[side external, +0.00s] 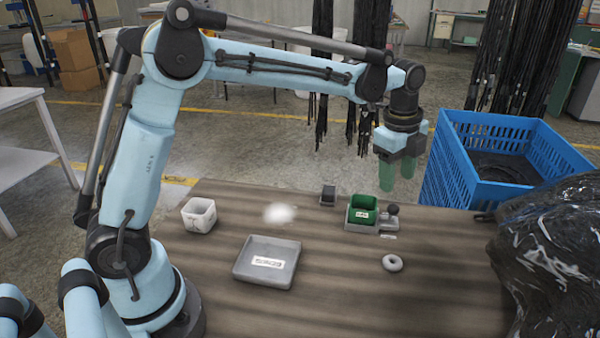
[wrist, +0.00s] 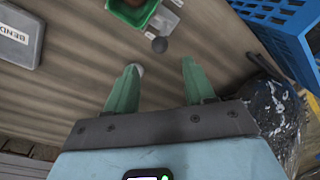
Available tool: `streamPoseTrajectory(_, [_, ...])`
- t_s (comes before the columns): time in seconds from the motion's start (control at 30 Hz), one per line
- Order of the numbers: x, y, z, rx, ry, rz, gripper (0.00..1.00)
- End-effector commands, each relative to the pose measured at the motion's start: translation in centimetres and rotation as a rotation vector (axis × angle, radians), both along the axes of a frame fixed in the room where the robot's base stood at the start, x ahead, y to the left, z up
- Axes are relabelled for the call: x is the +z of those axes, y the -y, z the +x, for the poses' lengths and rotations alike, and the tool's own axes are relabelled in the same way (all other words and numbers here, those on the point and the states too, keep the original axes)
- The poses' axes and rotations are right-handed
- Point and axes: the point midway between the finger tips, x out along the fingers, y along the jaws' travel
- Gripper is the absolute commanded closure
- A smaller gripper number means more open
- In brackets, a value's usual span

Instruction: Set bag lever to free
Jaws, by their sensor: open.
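My gripper (side external: 394,182) hangs above the back right of the table, its two green fingers pointing down, apart and empty. They also show in the wrist view (wrist: 160,72). A black plastic-wrapped bag (side external: 548,255) bulges over the table's right end; it is at the lower right in the wrist view (wrist: 275,108). A small dark piece (side external: 484,217) sits by the bag at the table edge; I cannot tell if it is the lever or how it is set. A dark round knob (side external: 392,209) stands on a grey base beside the green bin (side external: 361,205); my gripper is clear of both.
A blue crate (side external: 450,165) stands behind the right end. The table holds a labelled grey tray (side external: 285,277), a white cup (side external: 199,216), a white pile (side external: 280,214), a small dark box (side external: 328,195) and a pale ring (side external: 393,263). The front right is mostly bare.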

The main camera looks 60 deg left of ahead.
Motion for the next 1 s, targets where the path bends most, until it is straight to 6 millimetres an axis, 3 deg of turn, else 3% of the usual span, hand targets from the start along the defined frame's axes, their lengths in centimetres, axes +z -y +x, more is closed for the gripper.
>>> streamPoseTrajectory(0.1, [2.2, 0.0, -0.3, 0.0, -0.001, -0.001, 0.46])
streamPoseTrajectory(0.3, [3.2, -0.6, -2.2, 0.15, 0.046, -0.028, 0.46])
streamPoseTrajectory(1.0, [4.7, -2.5, -8.9, 0.664, 0.202, -0.173, 0.46])
